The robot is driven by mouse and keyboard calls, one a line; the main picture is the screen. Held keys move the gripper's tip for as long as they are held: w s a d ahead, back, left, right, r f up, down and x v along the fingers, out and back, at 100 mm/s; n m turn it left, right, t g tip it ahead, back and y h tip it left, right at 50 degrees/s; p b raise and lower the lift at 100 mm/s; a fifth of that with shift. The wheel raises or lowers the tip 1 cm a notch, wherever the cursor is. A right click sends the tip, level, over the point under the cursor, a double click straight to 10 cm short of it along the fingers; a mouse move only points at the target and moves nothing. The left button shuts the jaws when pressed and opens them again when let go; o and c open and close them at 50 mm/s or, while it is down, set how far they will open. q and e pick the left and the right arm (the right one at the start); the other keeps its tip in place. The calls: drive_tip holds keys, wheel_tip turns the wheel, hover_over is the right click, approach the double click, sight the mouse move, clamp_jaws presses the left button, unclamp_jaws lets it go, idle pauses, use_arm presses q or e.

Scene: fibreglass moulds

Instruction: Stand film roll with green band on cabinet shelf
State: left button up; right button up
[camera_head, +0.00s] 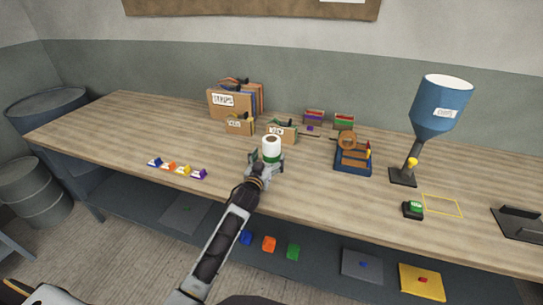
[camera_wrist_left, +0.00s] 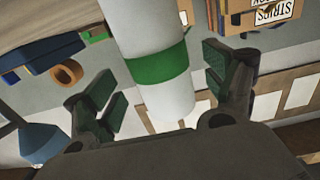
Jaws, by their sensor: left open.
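The white film roll with a green band (camera_head: 271,147) stands upright on the wooden bench near its middle. My left gripper (camera_head: 266,161) is open, with one finger on each side of the roll. My right gripper is not in view.
Cardboard boxes (camera_head: 235,104) stand behind the roll. A blue tape dispenser (camera_head: 352,160) and a blue hopper (camera_head: 440,105) stand to the right. Small coloured pieces (camera_head: 177,169) lie in a row at the left front. Left of the boxes the bench is clear.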

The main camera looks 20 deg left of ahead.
use_arm(q)
drive_tip(key=shift+w, duration=1.15)
drive_tip(key=shift+w+d, duration=0.1)
drive_tip(key=shift+w, duration=0.65)
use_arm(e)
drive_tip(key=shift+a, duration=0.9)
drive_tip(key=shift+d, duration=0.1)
